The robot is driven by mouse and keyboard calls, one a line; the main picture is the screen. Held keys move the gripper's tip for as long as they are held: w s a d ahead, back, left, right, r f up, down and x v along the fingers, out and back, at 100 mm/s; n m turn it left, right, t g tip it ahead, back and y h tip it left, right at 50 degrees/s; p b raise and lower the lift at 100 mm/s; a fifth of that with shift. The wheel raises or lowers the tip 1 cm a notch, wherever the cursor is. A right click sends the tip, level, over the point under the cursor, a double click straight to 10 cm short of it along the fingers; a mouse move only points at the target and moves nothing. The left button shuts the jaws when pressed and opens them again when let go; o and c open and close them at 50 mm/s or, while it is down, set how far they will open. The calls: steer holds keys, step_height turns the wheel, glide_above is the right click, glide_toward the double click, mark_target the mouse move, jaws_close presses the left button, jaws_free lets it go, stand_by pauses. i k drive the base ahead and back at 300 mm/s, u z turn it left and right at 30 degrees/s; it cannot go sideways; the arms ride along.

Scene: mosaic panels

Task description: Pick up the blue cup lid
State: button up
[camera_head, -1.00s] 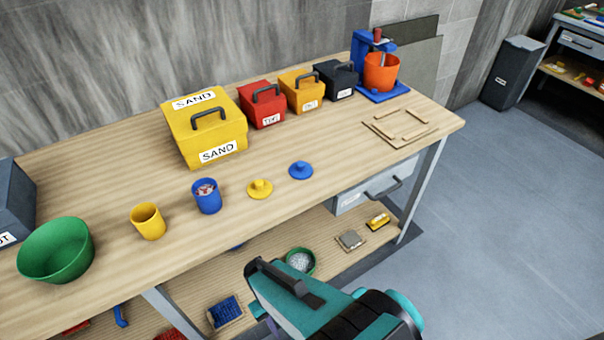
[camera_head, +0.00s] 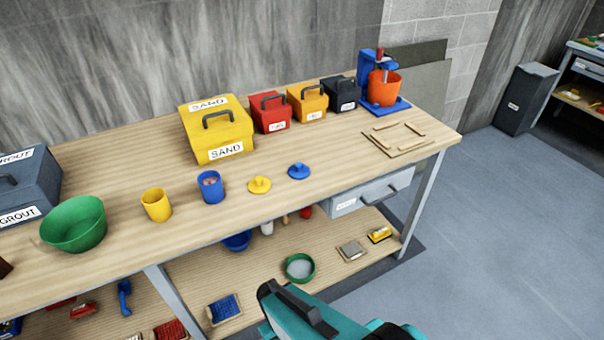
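The blue cup lid (camera_head: 299,171) lies on the wooden workbench (camera_head: 335,165) near its front edge, with its knob up. The yellow lid (camera_head: 259,185) lies just left of it. The blue cup (camera_head: 211,187) stands open further left, with something inside it. The yellow cup (camera_head: 156,205) stands left of the blue cup. My teal and black arm shows at the bottom, in front of the bench and below the lid. Its black end part (camera_head: 290,305) is visible, but I cannot make out the fingers or whether they hold anything.
A yellow SAND box (camera_head: 216,132) and smaller red, orange and black boxes stand behind the lids. An orange bucket (camera_head: 382,88) sits in a blue stand at the back right. A green bowl (camera_head: 73,224) stands left. A drawer (camera_head: 370,192) hangs under the bench top.

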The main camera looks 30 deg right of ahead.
mark_target(299, 171)
steer(key=z, duration=1.35)
steer(key=k, duration=0.1)
steer(key=u, duration=2.85)
steer(key=k, duration=0.15)
steer(key=u, duration=1.2)
steer(key=k, duration=1.1)
steer(key=z, duration=0.55)
